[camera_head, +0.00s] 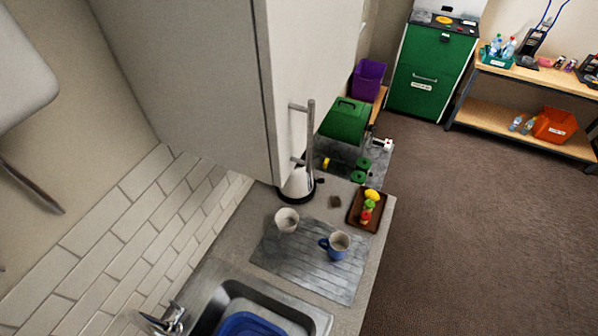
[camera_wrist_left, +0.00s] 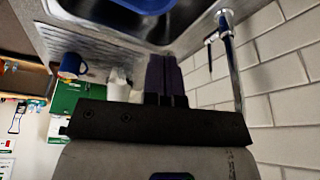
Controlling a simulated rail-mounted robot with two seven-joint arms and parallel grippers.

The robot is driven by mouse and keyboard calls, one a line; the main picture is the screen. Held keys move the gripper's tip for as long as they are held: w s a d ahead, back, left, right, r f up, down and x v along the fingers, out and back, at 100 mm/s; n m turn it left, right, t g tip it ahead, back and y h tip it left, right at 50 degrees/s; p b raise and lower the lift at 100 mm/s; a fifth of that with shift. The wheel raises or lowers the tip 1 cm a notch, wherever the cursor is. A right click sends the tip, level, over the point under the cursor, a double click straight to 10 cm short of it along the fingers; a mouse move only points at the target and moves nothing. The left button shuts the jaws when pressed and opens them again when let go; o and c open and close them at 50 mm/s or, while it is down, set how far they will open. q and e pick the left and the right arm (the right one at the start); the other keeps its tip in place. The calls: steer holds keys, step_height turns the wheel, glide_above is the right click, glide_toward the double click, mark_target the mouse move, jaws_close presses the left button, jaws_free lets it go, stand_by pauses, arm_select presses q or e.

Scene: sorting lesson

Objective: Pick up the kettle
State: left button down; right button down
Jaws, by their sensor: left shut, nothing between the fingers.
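The kettle (camera_head: 297,184), pale with a dark base, stands on the counter below the wall cupboard in the head view. The cupboard and its long bar handle hide part of it. I cannot make out the kettle in the left wrist view. My left gripper (camera_wrist_left: 166,75) shows in the left wrist view with its dark fingers together and nothing between them. It is near the sink and tap, apart from the kettle. My right gripper is in neither view.
A white mug (camera_head: 287,220) and blue mug (camera_head: 336,245) stand by the sink (camera_head: 285,313). A brown tray (camera_head: 355,219) holds toy food. The tap (camera_wrist_left: 227,40) rises beside my left gripper. The tall cupboard (camera_head: 185,75) overhangs the counter. Open floor lies right.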

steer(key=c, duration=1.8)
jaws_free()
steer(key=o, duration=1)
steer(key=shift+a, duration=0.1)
